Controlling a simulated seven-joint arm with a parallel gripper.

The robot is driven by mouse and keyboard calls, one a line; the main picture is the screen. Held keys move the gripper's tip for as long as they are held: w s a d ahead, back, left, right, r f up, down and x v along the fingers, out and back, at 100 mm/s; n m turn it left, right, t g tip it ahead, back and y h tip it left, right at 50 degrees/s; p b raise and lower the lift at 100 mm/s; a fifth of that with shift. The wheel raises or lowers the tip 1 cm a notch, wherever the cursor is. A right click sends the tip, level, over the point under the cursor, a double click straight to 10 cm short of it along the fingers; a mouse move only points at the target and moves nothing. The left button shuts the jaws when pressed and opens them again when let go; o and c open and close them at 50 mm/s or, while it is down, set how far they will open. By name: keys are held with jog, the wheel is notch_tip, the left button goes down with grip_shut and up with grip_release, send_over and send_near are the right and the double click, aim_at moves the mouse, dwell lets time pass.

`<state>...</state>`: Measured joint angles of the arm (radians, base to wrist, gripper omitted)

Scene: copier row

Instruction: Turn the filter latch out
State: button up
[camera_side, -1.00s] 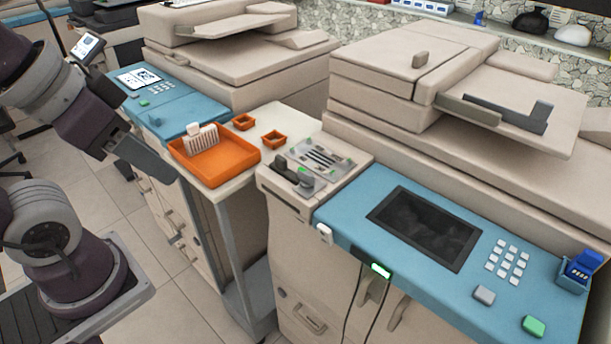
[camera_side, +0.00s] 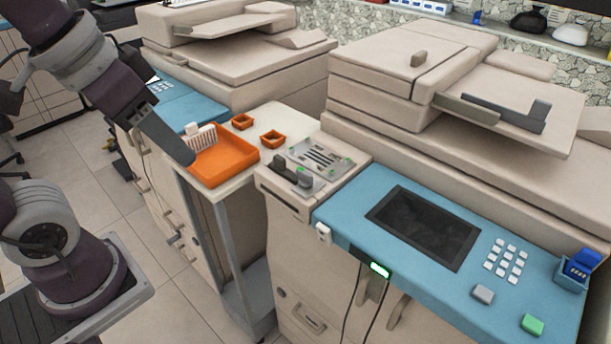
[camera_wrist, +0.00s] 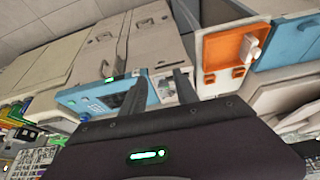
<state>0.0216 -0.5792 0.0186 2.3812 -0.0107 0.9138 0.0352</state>
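A dark grey lever (camera_side: 291,174), likely the filter latch, lies on the small grey panel (camera_side: 318,160) at the left end of the near copier. Its exact angle is hard to tell. My gripper (camera_side: 185,158) is left of the panel, over the front left edge of the orange tray, apart from the lever. In the wrist view my gripper (camera_wrist: 158,82) shows two dark fingers with a gap between them and nothing held. I cannot make out the lever clearly there.
The orange tray (camera_side: 238,160) holds a white rack-like piece (camera_side: 200,137) and stands on a white cart between two copiers. Two small orange bins (camera_side: 272,139) sit behind it. The blue control panel (camera_side: 360,212) lies right of the lever. Open floor is at the left.

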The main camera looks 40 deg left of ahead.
jog(key=w+m+g, duration=0.1)
jog(key=w+g, duration=0.1)
jog(key=w, duration=0.8)
jog(key=m+g, duration=0.2)
jog(key=g, duration=0.1)
send_over(306, 172)
notch_tip(306, 172, down, 12)
jog(key=shift+f, duration=0.1)
jog(key=m, duration=0.8)
jog(key=shift+m, duration=0.4)
jog(key=m, duration=0.5)
jog(key=shift+a+m, duration=0.1)
jog(key=shift+m, duration=0.3)
jog(key=shift+f, duration=2.65)
jog(key=shift+f, duration=0.3)
jog(key=shift+r, duration=0.2)
